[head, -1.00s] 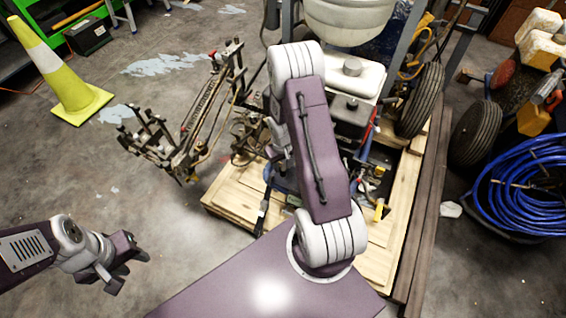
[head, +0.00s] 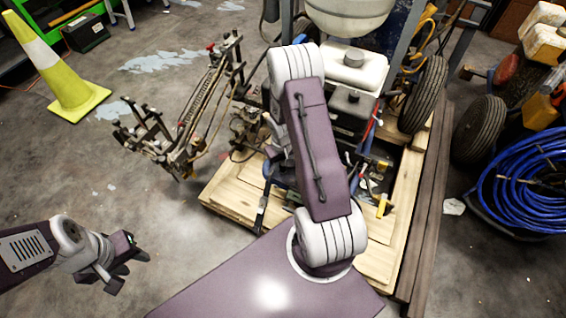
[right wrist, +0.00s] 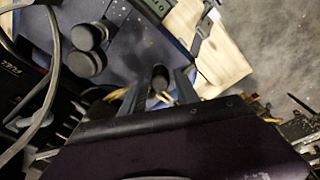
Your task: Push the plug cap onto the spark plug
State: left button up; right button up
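In the right wrist view, a short black cylindrical piece (right wrist: 160,77) that looks like the plug cap stands between the two fingers of my right gripper (right wrist: 160,88). Gaps show on both sides of it, so the fingers look open around it. I cannot make out the spark plug in either view. In the head view my right arm covers its own gripper and part of the line striper (head: 352,70). My left gripper (head: 130,268) is over bare floor at the lower left, empty, with its fingers apart.
The striper stands on a wooden pallet (head: 232,195). In the right wrist view, two black round knobs (right wrist: 88,50) and a grey cable (right wrist: 52,75) are close to my right gripper. A blue hose coil (head: 535,185) lies right; a yellow cone (head: 70,85) stands left on open floor.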

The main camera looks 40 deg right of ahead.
grip_shut()
jog(key=shift+r+p, duration=0.3)
jog(key=shift+r, duration=0.3)
jog(key=shift+r+p, duration=0.1)
jog(key=shift+p, duration=0.2)
jog(key=shift+s+a+r+p, duration=0.15)
jog(key=shift+r+p, duration=0.65)
jog(key=shift+r, duration=0.2)
jog(key=shift+s+a+r+p, duration=0.1)
jog(key=shift+r+p, duration=0.65)
jog(key=shift+r, duration=0.2)
